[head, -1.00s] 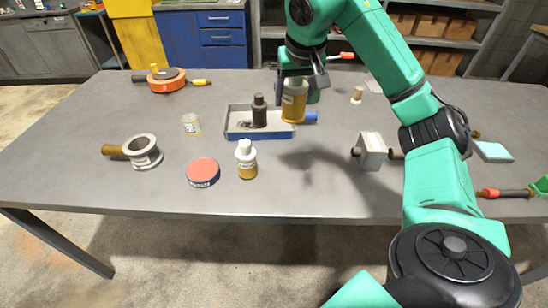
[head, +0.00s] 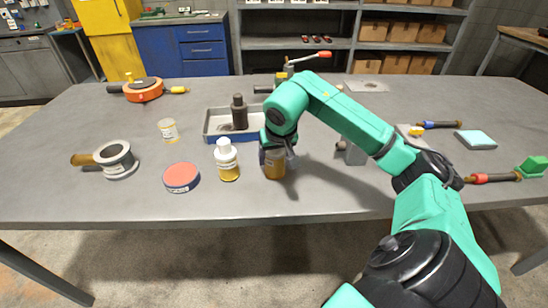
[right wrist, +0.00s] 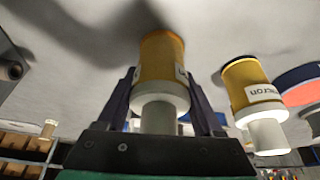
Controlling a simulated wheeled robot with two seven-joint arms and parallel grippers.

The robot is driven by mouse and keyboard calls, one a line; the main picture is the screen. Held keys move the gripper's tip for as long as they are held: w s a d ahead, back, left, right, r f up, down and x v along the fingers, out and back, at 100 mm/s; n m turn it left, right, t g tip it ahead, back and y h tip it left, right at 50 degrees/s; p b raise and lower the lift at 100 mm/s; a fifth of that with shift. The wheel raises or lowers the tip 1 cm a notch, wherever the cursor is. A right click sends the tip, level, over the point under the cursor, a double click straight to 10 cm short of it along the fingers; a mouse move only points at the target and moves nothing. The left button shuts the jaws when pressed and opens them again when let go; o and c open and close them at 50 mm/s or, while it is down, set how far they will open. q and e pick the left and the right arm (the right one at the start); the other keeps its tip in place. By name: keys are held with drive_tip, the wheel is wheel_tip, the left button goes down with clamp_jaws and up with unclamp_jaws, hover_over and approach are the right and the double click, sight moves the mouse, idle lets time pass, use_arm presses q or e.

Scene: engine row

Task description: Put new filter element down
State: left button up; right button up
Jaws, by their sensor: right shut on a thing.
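The new filter element (head: 274,165) is a yellow cylinder with a white neck, also seen in the right wrist view (right wrist: 162,58). My right gripper (head: 275,150) is shut on it, with one dark finger on each side in the right wrist view (right wrist: 160,85). It is upright in front of the tray, at or very close to the tabletop; I cannot tell whether it touches. A similar yellow cylinder with a white neck (head: 227,162) stands just left of it, apart, and shows in the right wrist view (right wrist: 250,90). My left gripper is not in view.
A shallow tray (head: 212,138) with a dark cylinder (head: 239,112) is behind. A red-topped disc (head: 181,176), a small jar (head: 168,130) and a metal ring with a handle (head: 118,160) are to the left. A grey block (head: 352,154) is to the right. The front tabletop is clear.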

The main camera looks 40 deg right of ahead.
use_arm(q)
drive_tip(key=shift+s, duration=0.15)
use_arm(e)
drive_tip(key=shift+f, duration=0.2)
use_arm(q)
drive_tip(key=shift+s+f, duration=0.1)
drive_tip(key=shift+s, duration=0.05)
use_arm(e)
drive_tip(key=o, duration=1.5)
drive_tip(key=shift+r, duration=0.1)
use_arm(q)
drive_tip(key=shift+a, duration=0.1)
use_arm(e)
drive_tip(key=shift+r, duration=0.3)
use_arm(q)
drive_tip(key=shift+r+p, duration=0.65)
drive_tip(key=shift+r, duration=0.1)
use_arm(e)
drive_tip(key=v, duration=1.1)
drive_tip(key=shift+s+a+r, duration=0.1)
drive_tip(key=shift+s+r, duration=0.05)
drive_tip(key=shift+r, duration=0.2)
drive_tip(key=shift+f, duration=0.15)
